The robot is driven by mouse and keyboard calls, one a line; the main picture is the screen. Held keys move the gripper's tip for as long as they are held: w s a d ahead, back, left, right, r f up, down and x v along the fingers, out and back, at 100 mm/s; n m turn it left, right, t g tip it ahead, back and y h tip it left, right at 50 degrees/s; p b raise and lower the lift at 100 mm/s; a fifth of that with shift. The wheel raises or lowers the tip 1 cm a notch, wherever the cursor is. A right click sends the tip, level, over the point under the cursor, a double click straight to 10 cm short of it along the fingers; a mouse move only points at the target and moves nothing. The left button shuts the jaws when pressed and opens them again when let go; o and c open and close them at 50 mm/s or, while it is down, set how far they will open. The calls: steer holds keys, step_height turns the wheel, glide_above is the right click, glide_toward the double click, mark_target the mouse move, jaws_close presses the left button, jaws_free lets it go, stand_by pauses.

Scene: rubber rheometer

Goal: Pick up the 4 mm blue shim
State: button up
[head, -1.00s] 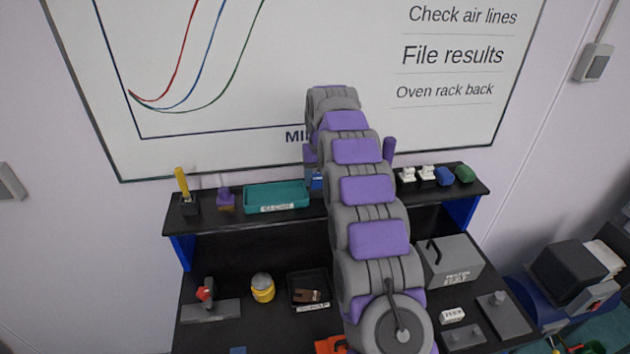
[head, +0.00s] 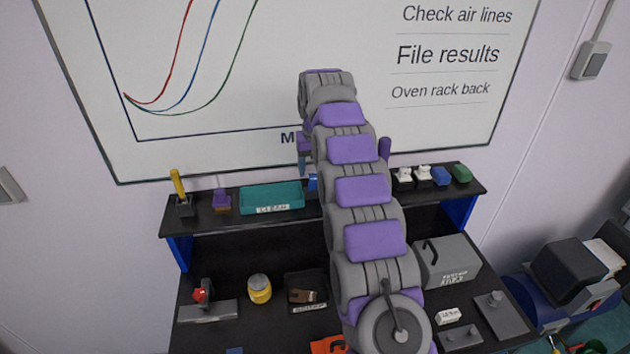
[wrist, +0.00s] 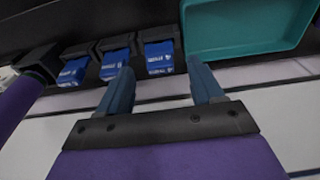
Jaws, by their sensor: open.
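Several blue shims show in the wrist view, each in its own black holder in a row: a left one (wrist: 73,71), a middle one (wrist: 115,64) and a right one (wrist: 159,58). Their white labels are too small to read, so I cannot tell which is the 4 mm one. My gripper (wrist: 162,78) is open and empty, with its fingertips just short of the row, around the right blue shim in the picture. In the head view my gripper (head: 303,163) is partly hidden by my arm, with a bit of blue (head: 313,183) beside it.
A teal tray (head: 272,197) sits left of the holders on the black shelf (head: 410,207); the wrist view shows it at upper right (wrist: 250,50). White, blue and green pieces (head: 441,176) lie farther right. The whiteboard (head: 240,100) is behind.

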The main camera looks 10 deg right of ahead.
step_height(320, 180, up, 2)
steer(key=shift+a+r, duration=0.1)
steer(key=shift+a, duration=0.05)
step_height(320, 180, up, 10)
steer(key=s+r+p, duration=0.1)
steer(key=p, duration=0.6)
steer(key=b, duration=0.5)
glide_toward(315, 175)
steer(key=shift+w+f, duration=0.2)
steer(key=shift+f, duration=1.6)
steer(key=shift+w+f, duration=0.25)
steer(key=shift+f, duration=1.55)
steer(key=shift+w+f, duration=0.2)
steer(key=shift+f, duration=1.6)
steer(key=c, duration=1.1)
steer(key=shift+o, duration=0.2)
steer(key=shift+r, duration=0.1)
steer(key=shift+r+p, duration=0.35)
steer(key=shift+r, duration=4.5)
